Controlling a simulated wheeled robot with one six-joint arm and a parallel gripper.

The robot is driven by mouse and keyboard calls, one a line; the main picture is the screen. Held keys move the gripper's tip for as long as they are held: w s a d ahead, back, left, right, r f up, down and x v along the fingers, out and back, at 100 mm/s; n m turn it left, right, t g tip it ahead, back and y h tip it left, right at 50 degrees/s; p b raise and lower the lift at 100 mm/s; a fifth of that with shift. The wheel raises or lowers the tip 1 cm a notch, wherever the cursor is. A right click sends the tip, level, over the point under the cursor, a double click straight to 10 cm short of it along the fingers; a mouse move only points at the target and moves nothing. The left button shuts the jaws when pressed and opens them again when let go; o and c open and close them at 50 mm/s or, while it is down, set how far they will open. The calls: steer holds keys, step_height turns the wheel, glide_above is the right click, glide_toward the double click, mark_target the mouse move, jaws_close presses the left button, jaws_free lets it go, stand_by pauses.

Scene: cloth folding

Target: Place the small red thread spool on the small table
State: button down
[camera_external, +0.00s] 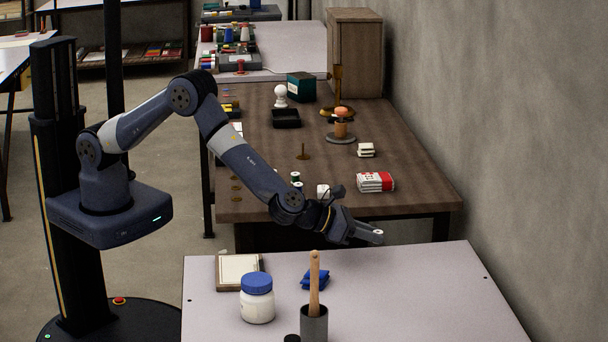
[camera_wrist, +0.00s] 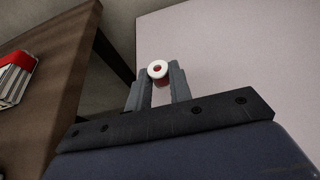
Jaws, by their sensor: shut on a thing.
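In the wrist view, my gripper (camera_wrist: 159,88) is shut on the small red thread spool (camera_wrist: 158,71), whose white round end with a red centre shows between the fingertips. In the external view, my gripper (camera_external: 378,235) reaches over the far edge of the pale table (camera_external: 420,290) in the foreground, and only a small pale end of the spool shows at the fingertips. The pale table top also fills the upper right of the wrist view (camera_wrist: 230,50). The spool appears to be above the table top; the exact gap cannot be told.
The pale table holds a white jar with a blue lid (camera_external: 257,300), a blue cloth packet (camera_external: 316,279), a framed pad (camera_external: 239,271) and a dark cup with a wooden handle (camera_external: 314,322). Its right part is clear. A brown workbench (camera_external: 400,150) with several items stands behind.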

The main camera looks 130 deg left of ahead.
mark_target(366, 259)
steer(key=shift+f, duration=2)
steer(key=shift+f, duration=0.2)
steer(key=c, duration=1.3)
jaws_free()
steer(key=shift+r, duration=0.15)
steer(key=shift+r, duration=0.15)
steer(key=shift+s+d, duration=0.2)
steer(key=shift+d, duration=0.1)
steer(key=b+v, duration=0.1)
steer(key=v, duration=1)
steer(key=shift+s+d, duration=0.1)
steer(key=shift+s, duration=0.05)
steer(key=shift+o, duration=0.3)
